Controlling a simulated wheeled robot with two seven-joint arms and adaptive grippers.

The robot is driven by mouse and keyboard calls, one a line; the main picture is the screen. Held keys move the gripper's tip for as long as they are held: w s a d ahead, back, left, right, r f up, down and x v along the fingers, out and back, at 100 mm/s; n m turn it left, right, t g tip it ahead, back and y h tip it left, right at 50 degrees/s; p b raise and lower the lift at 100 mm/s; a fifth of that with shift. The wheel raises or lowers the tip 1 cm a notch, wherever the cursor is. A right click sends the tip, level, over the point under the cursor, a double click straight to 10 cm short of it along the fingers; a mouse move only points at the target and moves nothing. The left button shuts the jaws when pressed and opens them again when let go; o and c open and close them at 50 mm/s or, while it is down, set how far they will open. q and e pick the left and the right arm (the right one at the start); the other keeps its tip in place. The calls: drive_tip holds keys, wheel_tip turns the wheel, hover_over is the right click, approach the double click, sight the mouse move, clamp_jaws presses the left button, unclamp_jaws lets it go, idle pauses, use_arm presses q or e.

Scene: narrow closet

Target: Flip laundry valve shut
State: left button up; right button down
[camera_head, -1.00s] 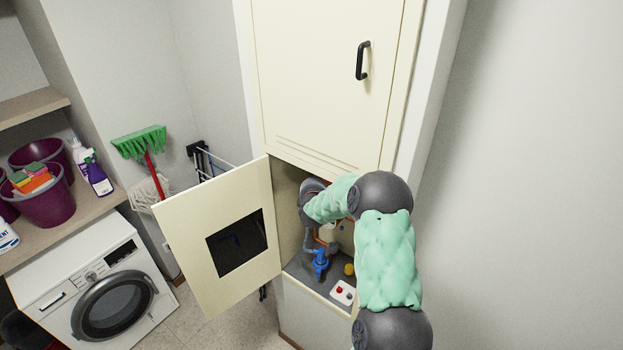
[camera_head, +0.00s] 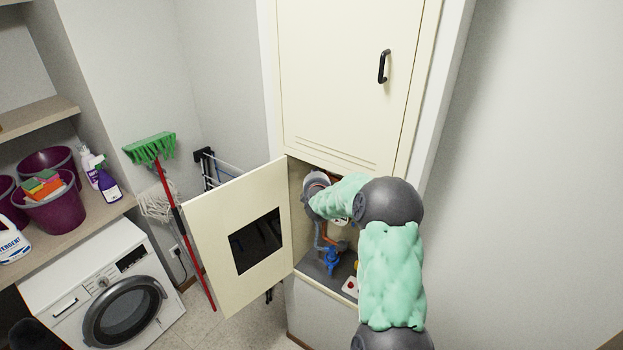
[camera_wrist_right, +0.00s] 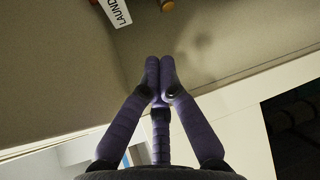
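A white label reading "LAUND" (camera_wrist_right: 117,10), cut off by the frame, is at the top of the right wrist view. A small orange-brown fitting (camera_wrist_right: 167,5) shows beside it; I cannot tell if it is part of the laundry valve. My right gripper (camera_wrist_right: 159,66) has its purple fingers together with nothing between them, below the label and apart from it. A blue valve (camera_head: 332,260) and orange-brown pipes (camera_head: 320,238) show beneath the wrist. My left gripper is out of view.
The open cabinet door (camera_head: 212,265) with a dark window stands left of the opening. A white box with a red button (camera_head: 350,286) and a yellow part (camera_head: 357,265) sit low inside. The closed upper door (camera_head: 340,90) is above. A washing machine (camera_head: 88,285) stands left.

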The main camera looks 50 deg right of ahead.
drive_tip(key=shift+s+a+r, duration=0.1)
drive_tip(key=shift+s+a, duration=0.05)
drive_tip(key=shift+a, duration=0.05)
drive_tip(key=shift+d, duration=0.1)
idle(0.4)
drive_tip(key=w+a+f+m+g+y+b, duration=0.1)
drive_tip(key=a+f+m+y+b, duration=0.15)
drive_tip(key=a+f+b, duration=0.65)
drive_tip(key=w+a+f+m+y+b, duration=0.15)
drive_tip(key=a+f+y, duration=0.25)
drive_tip(key=a+f, duration=1.1)
drive_tip(key=a+f+m+g+y+b, duration=0.1)
drive_tip(key=a+f+m+y+b, duration=0.35)
drive_tip(key=f, duration=1.45)
drive_tip(key=s+a+f+m+g+y+b, duration=0.2)
drive_tip(key=s+a+f+m+g+b, duration=0.1)
drive_tip(key=s+a+f+b, duration=0.6)
drive_tip(key=s+a+f+m+g+y+b, duration=0.2)
drive_tip(key=s+a+f+b, duration=0.8)
drive_tip(key=s+a+f, duration=0.5)
drive_tip(key=a+f+m+g, duration=0.1)
drive_tip(key=a+f+g, duration=0.1)
drive_tip(key=a+f, duration=0.2)
drive_tip(key=shift+s+a+f, duration=0.35)
drive_tip(key=shift+s+a, duration=0.05)
drive_tip(key=shift+a, duration=0.75)
